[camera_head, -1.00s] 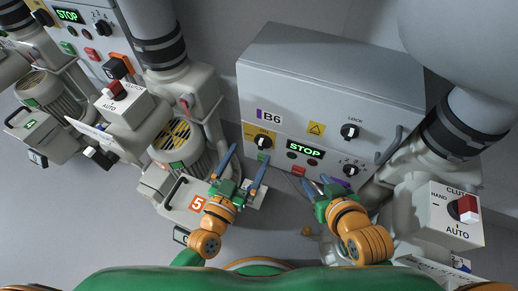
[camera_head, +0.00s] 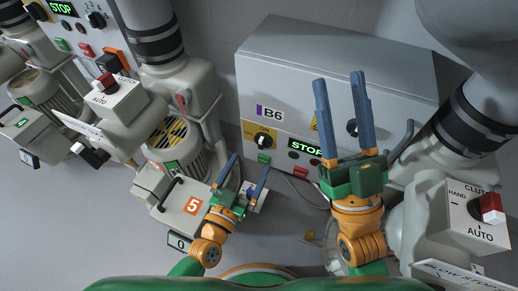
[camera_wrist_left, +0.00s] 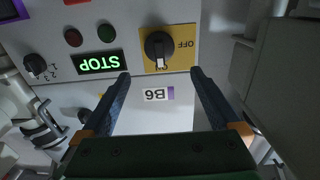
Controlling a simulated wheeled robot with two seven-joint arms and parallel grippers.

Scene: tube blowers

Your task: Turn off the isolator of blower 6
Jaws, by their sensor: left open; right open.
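The blower 6 cabinet (camera_head: 340,50) carries a B6 label (camera_head: 271,112), which appears upside down in the left wrist view (camera_wrist_left: 158,95). Its isolator is a black rotary knob (camera_head: 262,141) on a yellow plate. In the left wrist view the knob (camera_wrist_left: 158,45) has its white mark toward ON, away from OFF. My left gripper (camera_head: 250,162) is open and empty in front of the cabinet, just below the isolator in the head view. My right gripper (camera_head: 339,78) is open and empty, raised in front of the cabinet and hiding part of its panel.
A green STOP display (camera_wrist_left: 98,64) is lit beside the isolator, with a second knob (camera_wrist_left: 36,65) beyond it. Blower 5 (camera_head: 193,205) stands left of my left gripper. A CLUTCH box with a red-tipped lever (camera_head: 490,208) stands at the right.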

